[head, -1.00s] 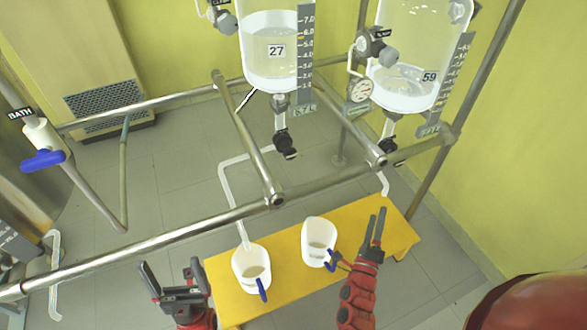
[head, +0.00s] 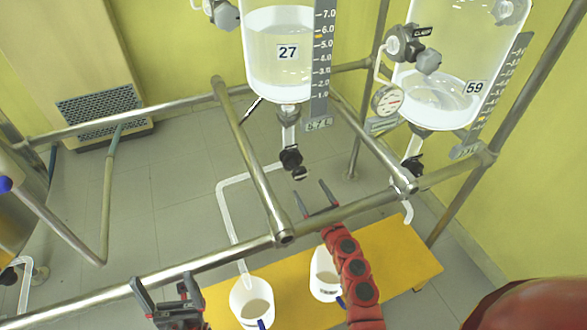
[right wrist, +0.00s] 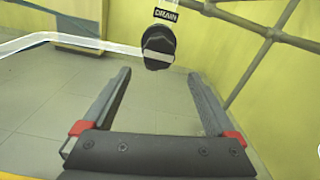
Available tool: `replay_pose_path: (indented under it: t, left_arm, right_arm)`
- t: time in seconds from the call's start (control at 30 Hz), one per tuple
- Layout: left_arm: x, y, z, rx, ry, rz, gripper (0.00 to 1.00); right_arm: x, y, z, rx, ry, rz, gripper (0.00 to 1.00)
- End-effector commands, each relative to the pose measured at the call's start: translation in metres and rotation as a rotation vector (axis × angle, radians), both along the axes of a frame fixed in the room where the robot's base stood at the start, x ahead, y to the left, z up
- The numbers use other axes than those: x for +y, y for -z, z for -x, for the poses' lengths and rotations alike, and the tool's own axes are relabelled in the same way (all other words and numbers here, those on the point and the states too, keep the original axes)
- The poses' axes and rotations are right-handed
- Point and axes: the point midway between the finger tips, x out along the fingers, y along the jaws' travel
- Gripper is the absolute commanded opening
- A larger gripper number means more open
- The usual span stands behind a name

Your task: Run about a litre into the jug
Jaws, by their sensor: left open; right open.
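Glass reactor 27 (head: 280,75) holds clear liquid beside a grey litre scale (head: 322,60). Its black drain knob (head: 291,157) hangs below it and shows ahead in the right wrist view (right wrist: 158,47), under a DRAIN label (right wrist: 168,14). A clear tube (head: 224,205) runs from the drain down to the left white jug (head: 244,296), which holds some liquid. A second white jug (head: 322,284) is partly hidden by my right arm. My right gripper (head: 311,187) is open and empty, just below the knob in the picture. My left gripper (head: 161,279) is open and empty, left of the jugs.
Reactor 59 (head: 432,95), with a gauge (head: 387,101) and its own drain knob (head: 414,166), hangs to the right. Steel rails (head: 180,253) cross in front of the yellow bench (head: 405,260). A red rounded surface (head: 535,303) fills the bottom right corner.

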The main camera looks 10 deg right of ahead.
Motion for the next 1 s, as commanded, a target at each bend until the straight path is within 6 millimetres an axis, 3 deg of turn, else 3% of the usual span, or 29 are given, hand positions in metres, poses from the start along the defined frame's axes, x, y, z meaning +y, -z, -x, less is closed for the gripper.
replay_pose_path:
  t: [0.5,0.9,1.0]
  left_arm:
    - [0.0,0.021,0.0,0.0,0.0,0.0,0.92]
    - [0.0,0.022,0.0,0.001,0.0,0.0,0.92]
    - [0.0,0.022,0.0,0.0,0.0,0.0,0.92]
  right_arm:
    - [0.016,-0.003,-0.065,-0.011,-0.016,-0.011,0.92]
    - [0.017,-0.004,-0.074,-0.008,-0.013,-0.011,0.92]
    - [0.017,-0.004,-0.074,-0.008,-0.013,-0.011,0.76]
